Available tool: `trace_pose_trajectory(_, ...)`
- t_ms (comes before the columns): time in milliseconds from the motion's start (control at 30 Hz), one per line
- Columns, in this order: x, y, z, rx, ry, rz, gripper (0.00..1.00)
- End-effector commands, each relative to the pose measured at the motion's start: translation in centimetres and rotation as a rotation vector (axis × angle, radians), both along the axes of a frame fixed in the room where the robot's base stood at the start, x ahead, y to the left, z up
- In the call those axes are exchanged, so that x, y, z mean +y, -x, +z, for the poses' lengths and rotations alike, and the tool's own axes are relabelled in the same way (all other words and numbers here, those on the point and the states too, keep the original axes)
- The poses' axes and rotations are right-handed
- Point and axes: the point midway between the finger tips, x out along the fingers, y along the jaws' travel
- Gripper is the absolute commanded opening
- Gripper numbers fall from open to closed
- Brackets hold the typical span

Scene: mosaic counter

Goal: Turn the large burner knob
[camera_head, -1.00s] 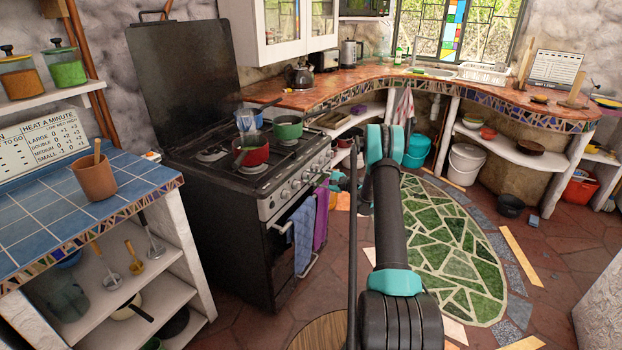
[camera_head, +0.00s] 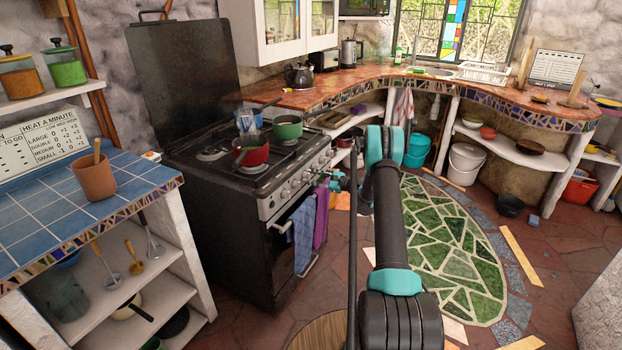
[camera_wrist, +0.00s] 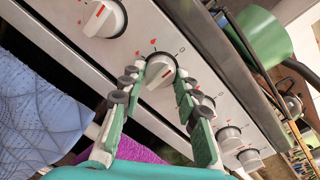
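The stove (camera_head: 245,165) stands left of centre in the head view, with a row of knobs on its silver front panel. In the wrist view a pale round knob (camera_wrist: 160,72) with a red mark lies between my two green-padded fingers. My gripper (camera_wrist: 162,80) is open around this knob, its tips beside the knob's sides; I cannot tell whether the pads touch it. In the head view my gripper (camera_head: 329,181) is small, at the right part of the panel. Another knob (camera_wrist: 102,16) is at the wrist view's upper left, and smaller-looking ones (camera_wrist: 228,139) are lower right.
A red pot (camera_head: 251,151) and a green pot (camera_head: 287,127) sit on the stove top. Blue (camera_head: 302,232) and purple (camera_head: 321,215) towels hang on the oven rail below the panel. A tiled counter (camera_head: 50,195) stands left. Open floor lies right of the stove.

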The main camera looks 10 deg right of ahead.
Motion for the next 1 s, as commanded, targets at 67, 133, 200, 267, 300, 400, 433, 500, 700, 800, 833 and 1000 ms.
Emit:
trace_pose_trajectory(67,-0.1,0.0,-0.1,0.001,0.001,-0.002,0.41)
trace_pose_trajectory(133,-0.1,0.0,0.0,0.0,0.0,-0.001,0.5)
trace_pose_trajectory(200,-0.1,0.0,0.0,0.0,0.001,0.0,0.52)
trace_pose_trajectory(267,-0.1,0.0,0.0,0.0,0.001,0.0,0.52)
trace_pose_trajectory(300,0.0,0.0,0.0,0.0,0.001,0.0,0.52)
trace_pose_trajectory(400,0.0,0.0,0.0,-0.001,0.001,0.0,0.52)
trace_pose_trajectory(433,-0.1,0.0,0.0,-0.001,0.001,0.0,0.52)
trace_pose_trajectory(500,-0.3,0.2,0.0,-0.001,0.0,-0.001,0.52)
trace_pose_trajectory(700,-2.6,1.5,0.1,0.0,0.0,-0.004,0.52)
trace_pose_trajectory(800,-4.4,2.7,0.2,0.0,0.0,-0.004,0.52)
trace_pose_trajectory(833,-4.9,3.1,0.2,0.0,0.0,-0.004,0.52)
trace_pose_trajectory(1000,-7.7,4.8,0.4,0.0,0.0,-0.004,0.52)
